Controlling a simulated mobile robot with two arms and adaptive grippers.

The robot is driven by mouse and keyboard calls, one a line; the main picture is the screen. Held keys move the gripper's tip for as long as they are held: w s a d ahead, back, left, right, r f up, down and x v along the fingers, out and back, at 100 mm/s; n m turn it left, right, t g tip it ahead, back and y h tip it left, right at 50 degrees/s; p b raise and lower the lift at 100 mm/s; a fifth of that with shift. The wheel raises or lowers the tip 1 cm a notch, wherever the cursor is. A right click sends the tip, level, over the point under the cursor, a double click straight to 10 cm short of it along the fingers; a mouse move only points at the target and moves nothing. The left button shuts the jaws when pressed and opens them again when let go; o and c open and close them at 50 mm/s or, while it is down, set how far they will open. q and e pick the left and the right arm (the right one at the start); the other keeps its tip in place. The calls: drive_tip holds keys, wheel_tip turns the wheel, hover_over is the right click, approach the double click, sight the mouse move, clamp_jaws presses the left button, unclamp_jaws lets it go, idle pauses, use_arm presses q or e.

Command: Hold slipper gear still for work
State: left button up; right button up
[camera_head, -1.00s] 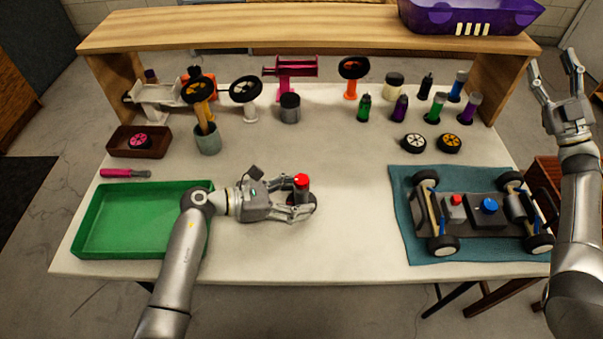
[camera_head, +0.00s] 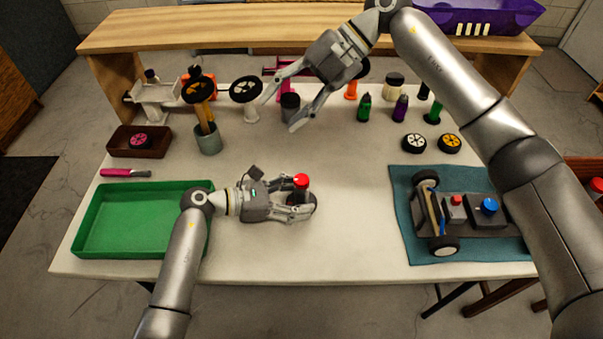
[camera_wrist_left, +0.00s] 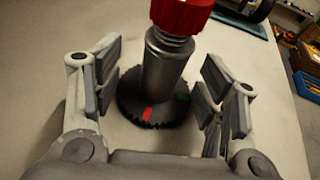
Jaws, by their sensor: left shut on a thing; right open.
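The slipper gear is a black toothed disc (camera_wrist_left: 158,110) with a red and a green mark, lying low on the table in the left wrist view. A grey post with a red knob (camera_wrist_left: 182,14) rises from its middle; the knob also shows in the head view (camera_head: 301,181). My left gripper (camera_head: 304,203) is low over the table, shut on the slipper gear, with one finger on each side of it. The fingers partly hide the gear in the head view. My right gripper (camera_head: 279,114) is open and empty above the back of the table, left of centre.
A green tray (camera_head: 88,248) is at the left, with a pink-handled tool (camera_head: 125,173) behind it. A cup (camera_head: 208,141) holds a yellow-handled tool. The car chassis (camera_head: 465,213) rests on a teal mat (camera_head: 404,190).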

sight(302, 179)
drive_tip(key=d+f+t+h, duration=0.1)
drive_tip(key=f+h, duration=0.2)
drive_tip(key=f, duration=0.2)
drive_tip(key=s+f+t+h, duration=0.1)
drive_tip(key=f+h, duration=0.2)
drive_tip(key=f, duration=0.3)
drive_tip(key=s+d+f+h, duration=0.1)
drive_tip(key=f+h, duration=0.2)
drive_tip(key=f, duration=0.3)
drive_tip(key=shift+s+d+f+n+t, duration=0.15)
drive_tip(key=shift+s+d+n+t, duration=0.15)
drive_tip(key=shift+t, duration=0.1)
drive_tip(key=c, duration=1.1)
drive_tip(key=shift+o, duration=0.2)
